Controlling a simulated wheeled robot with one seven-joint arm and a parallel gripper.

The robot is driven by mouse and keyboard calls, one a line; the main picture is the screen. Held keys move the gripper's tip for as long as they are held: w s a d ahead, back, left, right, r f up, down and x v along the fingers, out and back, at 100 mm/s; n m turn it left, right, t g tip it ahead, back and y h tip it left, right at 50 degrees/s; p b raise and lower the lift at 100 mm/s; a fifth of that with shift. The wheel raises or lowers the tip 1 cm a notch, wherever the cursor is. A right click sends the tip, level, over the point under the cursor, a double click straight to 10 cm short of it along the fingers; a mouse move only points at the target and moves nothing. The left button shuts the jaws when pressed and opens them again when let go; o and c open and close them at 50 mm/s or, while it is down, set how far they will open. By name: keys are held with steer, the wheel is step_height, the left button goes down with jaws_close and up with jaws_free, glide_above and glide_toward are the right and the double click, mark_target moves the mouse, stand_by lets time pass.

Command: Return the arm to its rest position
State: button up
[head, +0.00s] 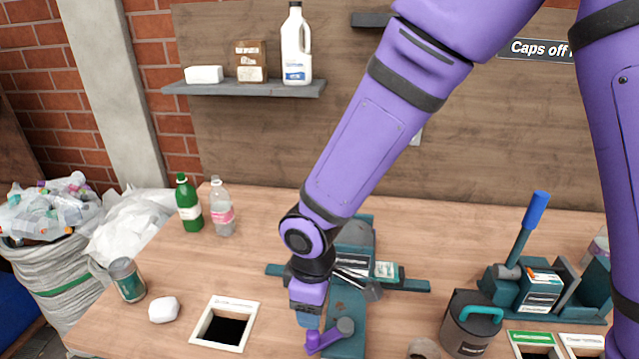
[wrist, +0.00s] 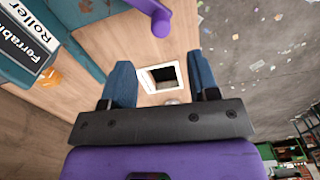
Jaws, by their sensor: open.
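My purple arm reaches down across the middle of the head view to my gripper (head: 308,318), which is low over the table beside a teal machine (head: 352,235). In the wrist view my gripper (wrist: 160,65) has its two blue fingers spread wide apart, with nothing between them. Beyond the fingers, a square white-framed opening (wrist: 163,78) in the wooden table shows. A purple crank handle (head: 330,338) on the machine is close to the fingers in the head view. I cannot tell whether they touch. My arm hides part of the machine.
A can (head: 127,280), a white lump (head: 164,310), a green bottle (head: 189,205) and a clear bottle (head: 222,208) stand left. A lidded canister (head: 470,325) and a blue-handled lever press (head: 530,235) stand right. A shelf (head: 250,89) holds containers.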

steer(key=w+d+r+m+t, duration=0.3)
steer(key=d+r+m, duration=0.5)
steer(key=d+r, duration=1.05)
steer(key=s+d+r+m+t, duration=0.2)
steer(key=s+d+r+m, duration=0.5)
steer(key=s+d+r, duration=0.45)
steer(key=w+a+f+n+g+y, duration=0.2)
steer(key=w+a+f, duration=0.3)
steer(key=w, duration=0.2)
steer(key=n+g+h, duration=0.2)
steer(key=n+g, duration=0.1)
steer(key=n, duration=0.3)
glide_toward(312, 333)
steer(key=shift+w+d, duration=0.15)
steer(key=shift+d, duration=0.1)
steer(key=shift+a+f, duration=0.25)
steer(key=shift+f, duration=0.35)
step_height(312, 333, down, 10)
steer(key=shift+f, duration=0.2)
